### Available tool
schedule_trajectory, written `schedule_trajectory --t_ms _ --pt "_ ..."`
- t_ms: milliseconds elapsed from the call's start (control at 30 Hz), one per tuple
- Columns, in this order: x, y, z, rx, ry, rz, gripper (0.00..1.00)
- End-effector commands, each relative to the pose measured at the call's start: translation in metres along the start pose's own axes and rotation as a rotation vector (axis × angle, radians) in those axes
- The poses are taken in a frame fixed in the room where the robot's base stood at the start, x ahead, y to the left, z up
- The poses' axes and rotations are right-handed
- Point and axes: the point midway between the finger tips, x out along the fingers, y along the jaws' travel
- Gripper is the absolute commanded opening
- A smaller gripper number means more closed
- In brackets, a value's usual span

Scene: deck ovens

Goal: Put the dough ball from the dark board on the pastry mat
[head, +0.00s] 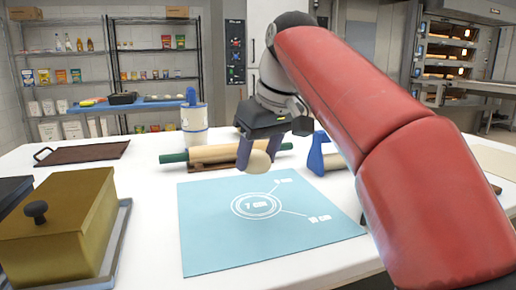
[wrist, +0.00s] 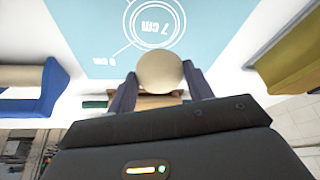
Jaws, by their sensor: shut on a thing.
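My gripper (head: 257,157) is shut on a pale, round dough ball (head: 259,162). In the head view it holds the ball above the far edge of the light-blue pastry mat (head: 215,235). The mat lies flat on the white table and has white circles and lines printed on it. In the wrist view the dough ball (wrist: 160,70) sits between the two dark fingers, with the mat (wrist: 85,25) beyond it. A dark board (head: 82,152) with a handle lies at the left back of the table, with nothing seen on it.
A rolling pin (head: 213,153) with green handles lies behind the mat. A blue-ended tool (head: 318,155) stands to its right. A gold lidded box (head: 62,225) stands at the left front. A white-and-blue canister (head: 194,122) stands at the back. The mat is clear.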

Motion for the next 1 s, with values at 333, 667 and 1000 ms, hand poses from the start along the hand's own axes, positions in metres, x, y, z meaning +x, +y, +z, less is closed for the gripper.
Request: schedule_trajectory --t_ms 333,667,1000 --pt "0.036 0.0 0.015 0.0 0.001 0.001 0.24" --pt "0.058 0.0 0.024 0.0 0.0 0.001 0.24" --pt "0.057 0.0 0.024 0.0 0.0 0.002 0.24"
